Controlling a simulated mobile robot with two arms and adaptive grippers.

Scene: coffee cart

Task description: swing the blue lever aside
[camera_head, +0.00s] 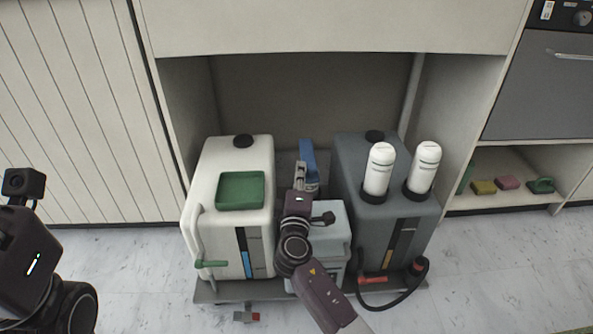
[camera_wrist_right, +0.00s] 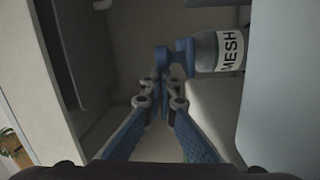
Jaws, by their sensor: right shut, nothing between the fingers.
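The blue lever (camera_wrist_right: 187,56) shows in the right wrist view beside a pale cylinder marked MESH (camera_wrist_right: 222,51). A blue bar (camera_head: 308,157) stands in the gap between the two tanks in the head view; it seems to be the same lever. My right gripper (camera_head: 300,172) reaches into that gap, close to the blue bar. Its fingers (camera_wrist_right: 160,92) are shut and empty, just short of the lever in the wrist view. I cannot tell if they touch it. My left arm shows at the far left, with its fingers out of frame.
A white tank (camera_head: 220,160) with a green tray (camera_head: 241,190) stands left of the gap. A grey tank (camera_head: 353,160) with two white bottles (camera_head: 380,168) (camera_head: 427,166) stands right. A light grey box (camera_head: 333,225) sits under my right arm. A black hose (camera_head: 408,290) loops at front right.

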